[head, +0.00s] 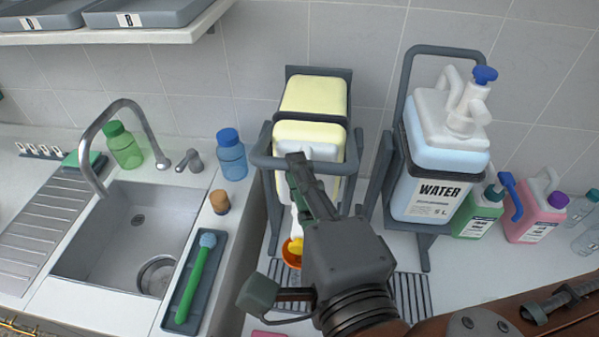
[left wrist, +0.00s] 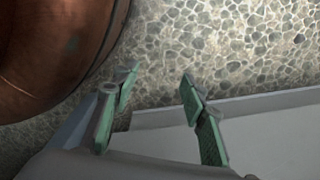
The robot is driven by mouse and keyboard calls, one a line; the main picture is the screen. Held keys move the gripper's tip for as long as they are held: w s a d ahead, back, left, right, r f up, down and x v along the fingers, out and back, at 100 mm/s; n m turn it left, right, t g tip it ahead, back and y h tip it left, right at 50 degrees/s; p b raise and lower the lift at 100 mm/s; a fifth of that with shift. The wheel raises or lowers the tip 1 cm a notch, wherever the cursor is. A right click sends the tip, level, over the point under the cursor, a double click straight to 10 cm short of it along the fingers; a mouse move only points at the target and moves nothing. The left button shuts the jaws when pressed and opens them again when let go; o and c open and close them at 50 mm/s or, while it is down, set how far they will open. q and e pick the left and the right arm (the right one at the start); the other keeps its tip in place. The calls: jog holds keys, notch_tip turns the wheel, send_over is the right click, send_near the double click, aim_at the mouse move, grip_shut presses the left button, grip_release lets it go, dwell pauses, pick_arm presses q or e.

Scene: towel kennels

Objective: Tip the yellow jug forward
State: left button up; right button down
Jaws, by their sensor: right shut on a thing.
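The pale yellow jug (head: 313,94) sits in a dark grey tilting cradle (head: 347,185) at the back middle. The cradle's grey handle bar (head: 262,160) lies across the jug's front, lower than the upright one beside it, and the jug looks tipped forward. A white neck points down over an orange bowl (head: 287,259) with something yellow in it. My right gripper (head: 297,160) is shut at the handle bar, covering part of the jug front. My left gripper (left wrist: 158,88) shows in the left wrist view, open and empty above a pebbled floor and a pale edge.
A water jug (head: 431,185) with a pump stands in a second cradle at right. Green (head: 480,213) and pink (head: 536,212) bottles are beyond it. At left are a sink (head: 128,235), a blue bottle (head: 231,158) and a brush tray (head: 211,270).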

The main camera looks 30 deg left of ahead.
jog(key=c, duration=2.3)
grip_release()
notch_tip(320, 180, down, 2)
jog(key=shift+s+f+g, duration=0.1)
jog(key=shift+g, duration=0.2)
jog(key=shift+c, duration=0.2)
jog(key=shift+o, duration=0.7)
jog(key=shift+d, duration=0.1)
jog(key=shift+r, duration=0.2)
jog(key=shift+s, duration=0.1)
jog(key=v, duration=1.2)
jog(key=shift+r, duration=0.25)
